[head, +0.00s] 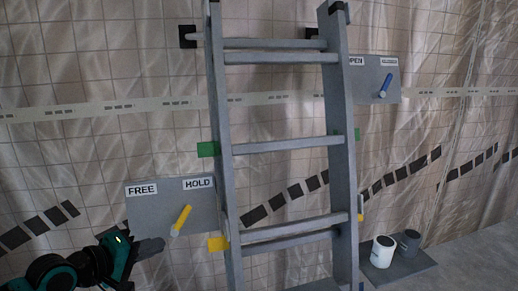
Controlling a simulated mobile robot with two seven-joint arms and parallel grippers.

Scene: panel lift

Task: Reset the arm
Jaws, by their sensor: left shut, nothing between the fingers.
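My left gripper (152,247) shows at the lower left, its teal and black arm coming in from the left edge. Its grey fingers are closed together with nothing between them. They point right, just below the grey panel (146,212) marked FREE and HOLD. A yellow lever (181,219) on that panel leans up and to the right, toward the HOLD label (198,183). The fingertips look apart from the lever, a little below and left of it. My right gripper is out of view.
A grey ladder (288,146) stands upright in the middle, right of my gripper. Behind it, a second panel (361,75) carries a blue lever (386,85). A white cup (383,252) and a grey cup (408,243) stand on a dark mat (403,270) at lower right.

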